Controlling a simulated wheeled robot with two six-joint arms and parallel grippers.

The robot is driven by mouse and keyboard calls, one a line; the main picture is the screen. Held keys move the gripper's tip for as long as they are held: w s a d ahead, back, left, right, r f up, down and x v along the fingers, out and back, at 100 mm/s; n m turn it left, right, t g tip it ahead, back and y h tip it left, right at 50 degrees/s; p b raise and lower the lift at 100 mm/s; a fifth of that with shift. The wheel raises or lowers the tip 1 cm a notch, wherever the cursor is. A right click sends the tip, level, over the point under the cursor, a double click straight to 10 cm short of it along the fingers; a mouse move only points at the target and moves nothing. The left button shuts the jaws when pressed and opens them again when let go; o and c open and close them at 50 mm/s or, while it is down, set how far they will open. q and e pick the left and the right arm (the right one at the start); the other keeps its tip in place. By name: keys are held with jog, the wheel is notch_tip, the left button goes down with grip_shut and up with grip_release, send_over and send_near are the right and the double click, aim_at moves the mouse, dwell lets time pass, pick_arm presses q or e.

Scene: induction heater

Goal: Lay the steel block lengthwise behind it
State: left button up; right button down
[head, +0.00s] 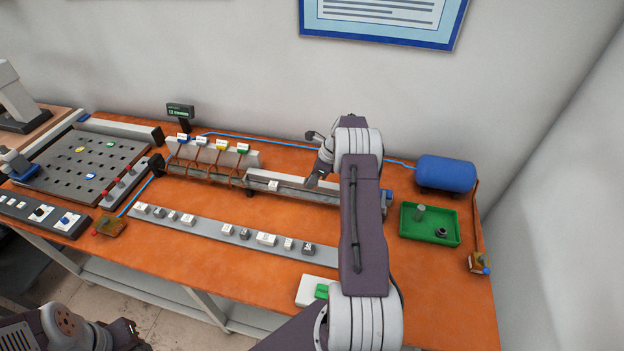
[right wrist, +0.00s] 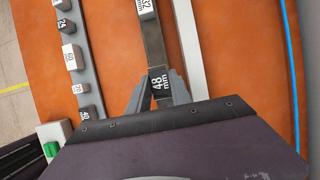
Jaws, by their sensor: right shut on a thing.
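My right gripper (right wrist: 160,84) is shut on a grey steel block (right wrist: 161,79) marked "48 mm". The block sits between the two fingers, over the dark channel (right wrist: 154,45); I cannot tell whether it touches the channel. In the head view, my right gripper (head: 312,182) is above the right part of the channel, and the held block is hidden there. Another block (right wrist: 147,8), marked "32 mm", lies further along the channel; it also shows in the head view (head: 273,186), right of the copper coils (head: 205,172). My left gripper (head: 125,335) is at the lower left, its jaws unclear.
A pale rail (right wrist: 189,50) runs beside the channel. A grey strip (head: 205,228) with several marked blocks lies in front. A green tray (head: 408,230) and a blue tank (head: 446,173) stand at the right. Orange tabletop is clear between strip and channel.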

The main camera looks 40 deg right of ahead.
aim_at(306, 195)
jog(key=shift+s+f+b, duration=0.15)
jog(key=shift+f+b, duration=0.35)
jog(key=shift+f, duration=0.1)
jog(key=shift+s+f+b, duration=0.15)
jog(key=shift+f+b, duration=0.3)
jog(key=shift+f, duration=0.1)
jog(key=f+b, duration=0.2)
jog(key=shift+w+f, duration=0.2)
jog(key=shift+f, duration=0.15)
jog(key=shift+w+a+r, duration=0.2)
jog(key=shift+w+a, duration=0.6)
jog(key=shift+w, duration=0.15)
jog(key=shift+s+f+p, duration=0.1)
jog(key=shift+f+p, duration=0.1)
jog(key=shift+p, duration=0.1)
jog(key=c, duration=1.1)
grip_release()
jog(key=b+v, duration=0.1)
jog(key=v, duration=0.8)
